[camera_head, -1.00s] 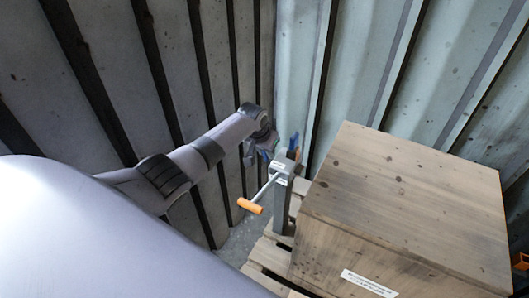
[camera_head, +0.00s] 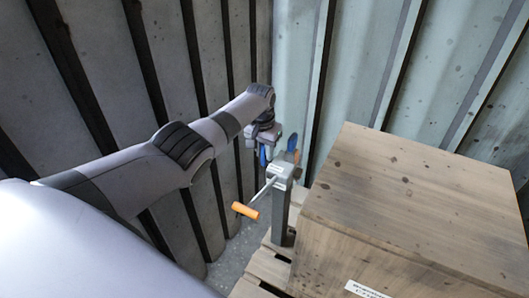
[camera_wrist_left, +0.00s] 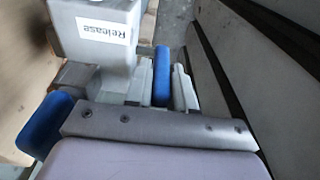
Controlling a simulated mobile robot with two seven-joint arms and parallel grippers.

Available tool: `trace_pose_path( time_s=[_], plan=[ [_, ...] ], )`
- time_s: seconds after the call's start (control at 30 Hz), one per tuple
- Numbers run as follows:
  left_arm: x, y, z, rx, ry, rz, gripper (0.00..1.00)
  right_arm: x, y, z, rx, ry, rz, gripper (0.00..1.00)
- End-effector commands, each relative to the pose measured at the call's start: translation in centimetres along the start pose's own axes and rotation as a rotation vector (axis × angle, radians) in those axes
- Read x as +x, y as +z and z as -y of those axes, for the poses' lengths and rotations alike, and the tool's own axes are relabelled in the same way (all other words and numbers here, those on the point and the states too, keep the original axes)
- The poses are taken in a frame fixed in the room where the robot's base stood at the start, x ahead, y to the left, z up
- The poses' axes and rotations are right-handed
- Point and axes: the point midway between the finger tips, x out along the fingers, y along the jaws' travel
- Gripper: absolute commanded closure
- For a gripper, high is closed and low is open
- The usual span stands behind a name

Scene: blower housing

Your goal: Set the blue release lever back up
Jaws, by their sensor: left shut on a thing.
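A grey post with a housing (camera_head: 282,171) on top stands left of the wooden crate. A white "Release" label shows on the housing (camera_wrist_left: 93,22) in the left wrist view. My left gripper (camera_head: 263,150) is at the housing's left rear side. In the left wrist view, a narrow blue lever (camera_wrist_left: 162,75) lies between its two pale fingers, beside the housing; the gripper is shut on it. The lever's blue (camera_head: 263,157) shows just below the gripper in the head view. The lever's base is hidden. My right gripper is not seen.
A second blue part (camera_head: 292,142) stands behind the housing. A crank with an orange grip (camera_head: 245,211) sticks out front-left. A large wooden crate (camera_head: 400,190) stands close on the right, on a pallet (camera_head: 265,266). Corrugated walls (camera_head: 225,60) stand close behind and left.

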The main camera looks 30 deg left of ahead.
Motion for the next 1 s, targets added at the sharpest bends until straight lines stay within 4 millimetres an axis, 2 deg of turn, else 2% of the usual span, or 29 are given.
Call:
trace_pose_path(
  time_s=[0.33,0.37,0.4,0.73,1.0],
  plan=[
    [0.1,0.1,-0.1,0.001,0.001,0.005,1.00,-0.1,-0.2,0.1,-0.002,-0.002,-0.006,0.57],
    [0.1,0.1,-0.1,0.001,0.001,0.005,0.73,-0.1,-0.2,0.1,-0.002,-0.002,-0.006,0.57],
    [0.1,0.1,-0.1,0.001,0.001,0.004,0.70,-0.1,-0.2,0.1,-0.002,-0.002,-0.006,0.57],
    [-0.3,0.0,0.0,0.000,0.000,0.002,0.70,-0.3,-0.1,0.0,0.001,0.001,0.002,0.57],
    [-3.5,-0.1,-0.1,0.002,0.000,0.000,0.70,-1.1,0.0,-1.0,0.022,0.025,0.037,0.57]
  ],
)
